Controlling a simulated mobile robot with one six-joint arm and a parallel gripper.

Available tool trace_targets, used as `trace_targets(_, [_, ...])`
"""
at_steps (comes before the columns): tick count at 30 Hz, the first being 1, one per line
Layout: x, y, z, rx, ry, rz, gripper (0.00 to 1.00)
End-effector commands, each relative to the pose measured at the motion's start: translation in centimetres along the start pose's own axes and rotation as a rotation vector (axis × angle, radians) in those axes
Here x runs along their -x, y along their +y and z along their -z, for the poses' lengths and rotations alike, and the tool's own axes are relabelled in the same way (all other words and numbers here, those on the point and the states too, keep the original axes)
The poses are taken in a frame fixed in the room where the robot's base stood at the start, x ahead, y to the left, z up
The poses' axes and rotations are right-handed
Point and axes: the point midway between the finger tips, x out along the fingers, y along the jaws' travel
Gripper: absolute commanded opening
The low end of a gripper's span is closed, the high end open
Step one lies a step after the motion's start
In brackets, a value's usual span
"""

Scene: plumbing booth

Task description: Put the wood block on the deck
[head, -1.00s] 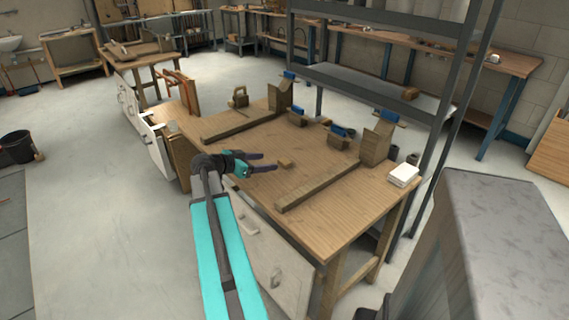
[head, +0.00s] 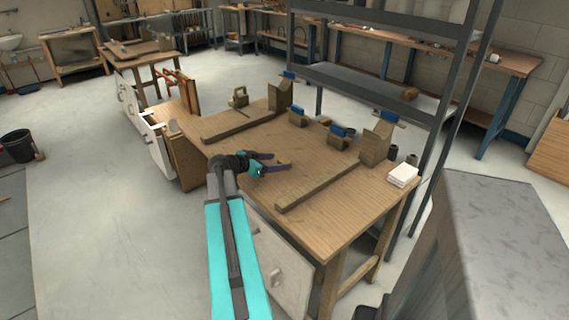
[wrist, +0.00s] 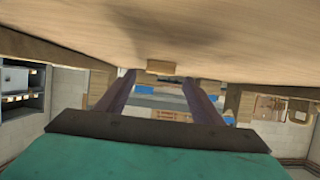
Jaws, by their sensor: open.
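A small wood block (wrist: 161,67) lies on the workbench top, shown in the wrist view at the far end of the space between my fingers. In the head view it is not distinct now, lost near my fingertips. My gripper (head: 281,161) is low over the bench, its two dark fingers spread and pointing right; it also shows in the wrist view (wrist: 159,78). The fingers are open and not closed on the block. No surface is clearly marked as the deck; a grey rack shelf (head: 360,85) stands behind the bench.
Two long wooden rails, left (head: 230,125) and right (head: 325,188), with upright blocks at their far ends, flank my gripper. Clamps with blue parts (head: 338,131) sit behind. A white stack (head: 403,174) is at the right corner. The bench front is clear.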

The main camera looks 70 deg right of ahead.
Motion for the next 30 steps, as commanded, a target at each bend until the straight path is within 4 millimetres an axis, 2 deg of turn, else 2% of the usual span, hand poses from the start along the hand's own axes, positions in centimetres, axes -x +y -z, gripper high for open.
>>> trace_targets(3, [-1.6, 0.0, -0.1, 0.0, -0.001, -0.003, 0.61])
trace_targets(9, [-3.4, 0.0, -0.1, -0.001, -0.001, -0.002, 0.61])
trace_targets(27, [-3.6, 0.0, -0.2, -0.001, 0.0, 0.0, 0.61])
trace_targets(30, [-3.6, 0.0, -0.2, 0.0, 0.0, 0.0, 0.46])
